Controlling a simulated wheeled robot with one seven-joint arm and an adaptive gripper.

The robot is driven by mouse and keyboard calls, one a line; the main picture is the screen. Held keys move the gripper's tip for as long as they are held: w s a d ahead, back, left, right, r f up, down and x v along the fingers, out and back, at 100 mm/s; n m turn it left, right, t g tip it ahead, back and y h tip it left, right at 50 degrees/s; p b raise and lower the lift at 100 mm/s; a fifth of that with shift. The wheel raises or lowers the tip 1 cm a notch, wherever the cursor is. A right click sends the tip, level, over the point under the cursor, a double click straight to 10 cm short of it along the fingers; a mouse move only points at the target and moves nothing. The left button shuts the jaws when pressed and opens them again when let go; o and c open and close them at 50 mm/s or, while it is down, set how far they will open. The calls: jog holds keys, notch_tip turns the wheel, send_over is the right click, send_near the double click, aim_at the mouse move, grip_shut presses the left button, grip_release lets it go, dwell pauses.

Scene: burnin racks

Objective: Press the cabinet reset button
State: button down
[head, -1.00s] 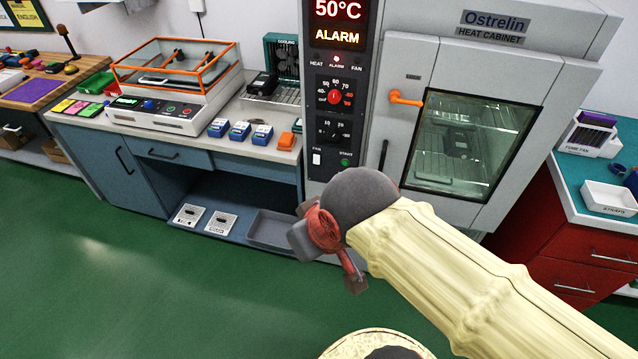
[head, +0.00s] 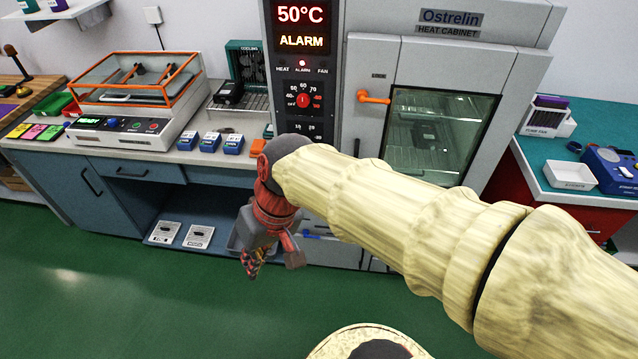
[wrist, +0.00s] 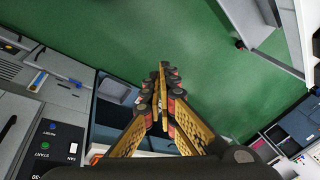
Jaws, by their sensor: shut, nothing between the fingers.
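The grey heat cabinet (head: 540,50) stands at centre right in the head view, its display reading 50°C and ALARM. My arm hides the lower part of its dark control panel (head: 303,72) there. The wrist view shows that lower panel at the left, with a blue button (wrist: 53,126) labelled RESET, a green START button (wrist: 45,146) and a white FAN switch (wrist: 73,148). My gripper (head: 268,262) is shut and empty, pointing down in front of the cabinet's lower part. In the wrist view the gripper (wrist: 163,75) is over the floor, right of the panel and apart from the buttons.
The cabinet door has an orange handle (head: 373,97). A blue bench (head: 135,195) with an orange-framed machine (head: 135,85) stands left. A red cabinet with a teal top (head: 600,140) stands right. Green floor (head: 120,300) lies clear in front.

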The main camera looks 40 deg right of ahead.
jog(key=w+a+f+m+y+p, duration=0.1)
jog(key=w+f+m+y, duration=0.2)
jog(key=w, duration=0.4)
jog(key=w+a+f+m+y+p, duration=0.1)
jog(key=w+m+y, duration=0.1)
jog(key=w+y, duration=0.35)
jog(key=w+d+f+m+t+y+p, duration=0.1)
jog(key=w+d+f+m+t, duration=0.2)
jog(key=w+d, duration=0.3)
jog(key=w+d+f+m+t+y, duration=0.1)
jog(key=w+d+f+m+t, duration=0.25)
jog(key=w, duration=0.35)
jog(key=w+d+f+m+t+h+p, duration=0.1)
jog(key=w+d+f+m+t+h, duration=0.15)
jog(key=d+f+m, duration=0.4)
jog(key=w+d+f+m+t+h+p, duration=0.1)
jog(key=d+f+t+h, duration=0.25)
jog(key=d, duration=0.55)
jog(key=s+d+f+m+t+h, duration=0.1)
jog(key=s+d+f+m+h, duration=0.1)
jog(key=d+f, duration=0.4)
jog(key=s+d+f+m+t+h, duration=0.1)
jog(key=s+d+f+m+h, duration=0.2)
jog(key=d+f+h, duration=0.3)
notch_tip(320, 180, down, 3)
jog(key=shift+s+d+r+m+h+p, duration=0.2)
jog(key=shift+d+m+h+p, duration=0.15)
jog(key=shift+d+m, duration=0.3)
